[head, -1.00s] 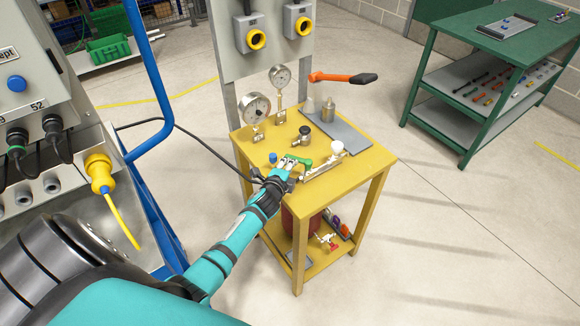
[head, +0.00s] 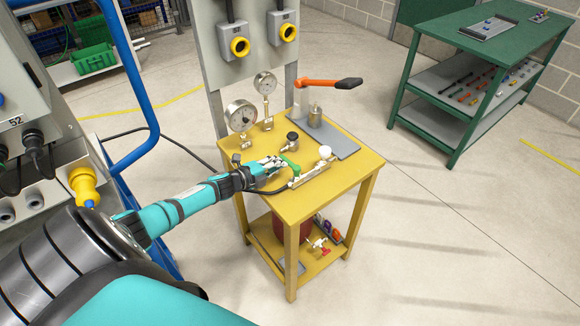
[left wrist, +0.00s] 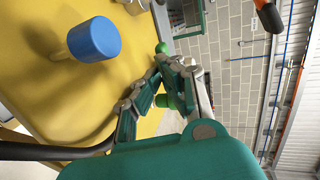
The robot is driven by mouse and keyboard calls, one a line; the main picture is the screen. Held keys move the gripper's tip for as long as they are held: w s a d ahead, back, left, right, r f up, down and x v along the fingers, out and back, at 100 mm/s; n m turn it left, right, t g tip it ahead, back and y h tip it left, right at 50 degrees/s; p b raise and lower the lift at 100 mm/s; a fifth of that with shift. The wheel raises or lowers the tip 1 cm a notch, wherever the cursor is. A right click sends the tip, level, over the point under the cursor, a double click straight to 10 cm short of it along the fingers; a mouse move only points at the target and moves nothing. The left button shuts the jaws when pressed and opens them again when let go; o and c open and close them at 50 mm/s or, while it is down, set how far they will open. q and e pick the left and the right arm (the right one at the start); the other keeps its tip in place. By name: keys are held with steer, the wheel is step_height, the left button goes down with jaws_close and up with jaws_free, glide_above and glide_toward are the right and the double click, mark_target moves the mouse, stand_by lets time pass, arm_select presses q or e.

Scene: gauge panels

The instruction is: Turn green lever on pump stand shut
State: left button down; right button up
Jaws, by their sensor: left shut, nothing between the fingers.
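The pump stand is a yellow table (head: 335,178) in the middle of the head view. The green lever (head: 292,168) sits on its top, left of a metal bar with a white ball (head: 325,151). My left gripper (head: 280,163) is shut and empty, with its fingertips right beside the lever; I cannot tell whether they touch. In the left wrist view the gripper (left wrist: 158,72) covers the middle of the lever, and green parts (left wrist: 162,48) show past the fingers. A blue knob (left wrist: 93,40) stands beside the gripper there. My right gripper is not in view.
Two gauges (head: 241,115) and a black-capped fitting (head: 293,138) stand behind the lever. An orange handle with a black grip (head: 347,84) reaches over the back. A black hose (head: 190,150) runs to the stand from the left. The stand's right front top is clear.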

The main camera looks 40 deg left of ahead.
arm_select(q)
steer(key=shift+w+a+r, duration=0.1)
steer(key=shift+w, duration=0.05)
stand_by(0.6)
